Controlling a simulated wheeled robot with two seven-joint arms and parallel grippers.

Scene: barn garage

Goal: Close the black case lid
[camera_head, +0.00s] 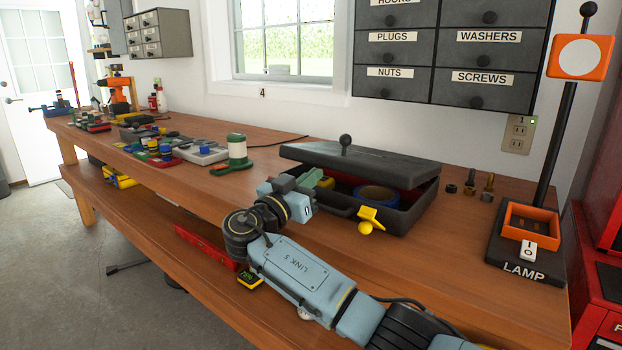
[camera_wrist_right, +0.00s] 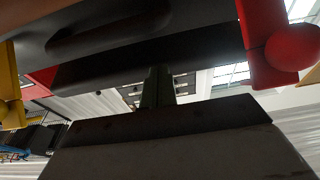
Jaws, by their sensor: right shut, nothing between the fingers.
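The black case (camera_head: 412,213) stands on the workbench with its lid (camera_head: 375,163) partly raised, leaving a gap at the front. A black knob (camera_head: 345,143) is on the lid. A blue ring (camera_head: 377,196) and something yellow lie inside. A yellow latch (camera_head: 370,216) with a ball end hangs on the front; a yellow piece also shows in the right wrist view (camera_wrist_right: 10,95), opposite a red ball-ended piece (camera_wrist_right: 288,50). My right gripper (camera_head: 314,178) is shut and empty at the case's front left, near the lid's front edge; contact is unclear. Its fingers (camera_wrist_right: 158,88) point toward dark case surfaces. My left gripper is out of view.
The lamp base (camera_head: 523,245) and its post stand right of the case, with small metal parts (camera_head: 470,185) between. The front right bench top is mostly clear.

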